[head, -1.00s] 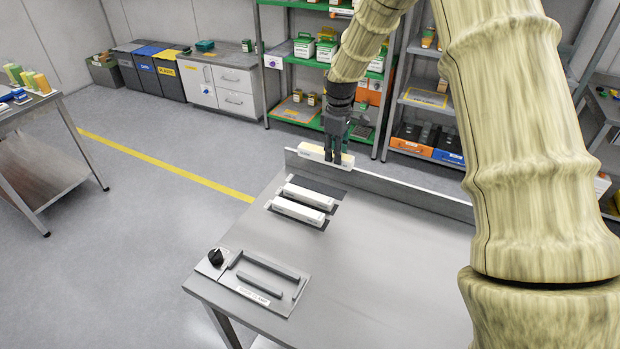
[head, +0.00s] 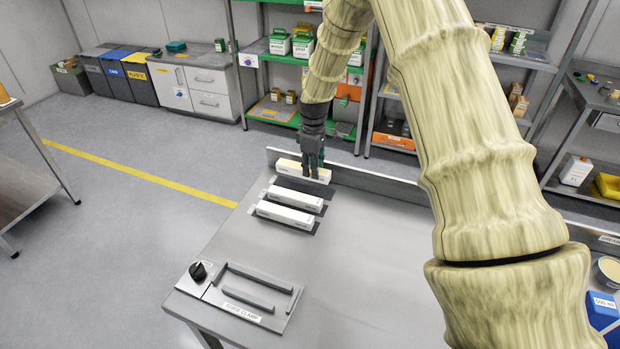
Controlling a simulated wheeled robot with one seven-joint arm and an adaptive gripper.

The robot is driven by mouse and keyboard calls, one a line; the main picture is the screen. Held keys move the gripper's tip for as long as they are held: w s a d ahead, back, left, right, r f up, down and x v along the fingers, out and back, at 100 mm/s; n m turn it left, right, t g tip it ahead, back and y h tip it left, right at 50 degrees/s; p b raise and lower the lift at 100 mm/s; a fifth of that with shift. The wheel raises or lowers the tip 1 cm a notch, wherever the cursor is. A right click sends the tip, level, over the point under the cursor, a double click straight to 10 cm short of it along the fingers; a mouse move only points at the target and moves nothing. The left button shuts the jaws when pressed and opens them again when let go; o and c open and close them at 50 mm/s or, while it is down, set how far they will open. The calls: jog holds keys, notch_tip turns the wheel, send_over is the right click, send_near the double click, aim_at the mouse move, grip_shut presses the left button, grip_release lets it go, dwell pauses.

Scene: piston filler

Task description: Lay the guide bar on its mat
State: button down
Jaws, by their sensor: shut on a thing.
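My gripper (head: 313,164) points down at the back of the steel table and is shut on a cream-white bar (head: 288,166), which I take to be the guide bar. The bar lies level, very low over or on a dark mat (head: 342,180) near the back rim. The bar hides most of this mat, so I cannot tell whether it touches. Two similar white bars, one nearer the back (head: 294,198) and one in front of it (head: 285,215), lie side by side on dark mats, closer to me.
A raised rim (head: 390,189) runs along the table's back edge, close behind the held bar. A clamp plate (head: 245,294) with two grey rails and a black knob (head: 197,271) sits at the front left corner. The table's middle and right (head: 365,270) are clear.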

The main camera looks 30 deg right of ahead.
jog(key=shift+f+p, duration=0.75)
jog(key=shift+f, duration=1.8)
jog(key=shift+a+f, duration=0.1)
jog(key=c, duration=1.1)
grip_release()
notch_tip(320, 180, up, 12)
jog(key=b, duration=0.3)
jog(key=shift+s, duration=0.1)
